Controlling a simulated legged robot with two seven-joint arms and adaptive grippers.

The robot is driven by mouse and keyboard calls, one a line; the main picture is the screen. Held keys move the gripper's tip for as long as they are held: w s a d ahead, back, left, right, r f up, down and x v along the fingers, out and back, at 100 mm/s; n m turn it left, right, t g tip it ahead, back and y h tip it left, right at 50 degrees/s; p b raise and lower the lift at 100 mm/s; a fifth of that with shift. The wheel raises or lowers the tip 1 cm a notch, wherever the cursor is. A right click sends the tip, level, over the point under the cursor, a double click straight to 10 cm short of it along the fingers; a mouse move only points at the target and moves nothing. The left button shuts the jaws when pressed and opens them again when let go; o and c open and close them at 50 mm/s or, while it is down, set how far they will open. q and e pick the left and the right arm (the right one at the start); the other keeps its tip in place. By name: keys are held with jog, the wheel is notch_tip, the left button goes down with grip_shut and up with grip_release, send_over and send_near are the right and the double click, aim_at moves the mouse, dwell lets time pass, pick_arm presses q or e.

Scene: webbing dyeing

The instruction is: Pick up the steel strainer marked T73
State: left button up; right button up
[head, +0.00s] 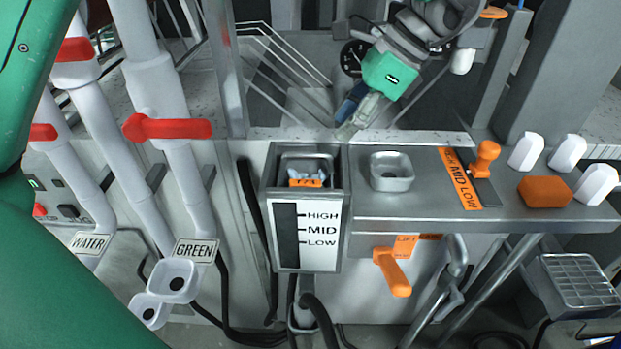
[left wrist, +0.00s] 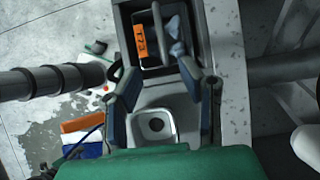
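The steel strainer (head: 306,180) with its orange tag sits down inside the grey housing of the level gauge in the head view. In the left wrist view the strainer's orange tag (left wrist: 140,43) reads T73, beside an upright bar, with pale blue lumps in the strainer.
A small metal cup (head: 391,171) stands right of the housing. An orange lever (head: 484,158), white knobs (head: 567,153) and an orange block (head: 545,191) are farther right. Pipes with red handles (head: 166,127) stand left. A gauge (head: 306,236) marked HIGH, MID, LOW fronts the housing.

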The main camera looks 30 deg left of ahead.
aim_at(304, 154)
pick_arm(q)
jog(key=s+a+f, duration=0.1)
jog(key=a+f, duration=0.1)
jog(key=s+a+f, duration=0.1)
jog(key=a+f, duration=0.3)
jog(key=f, duration=0.1)
jog(key=shift+s, duration=0.4)
jog(key=shift+d+f, duration=0.1)
jog(key=shift+f, duration=0.05)
jog(key=shift+d, duration=0.35)
jog(key=c, duration=0.7)
jog(key=shift+a, duration=0.55)
grip_shut()
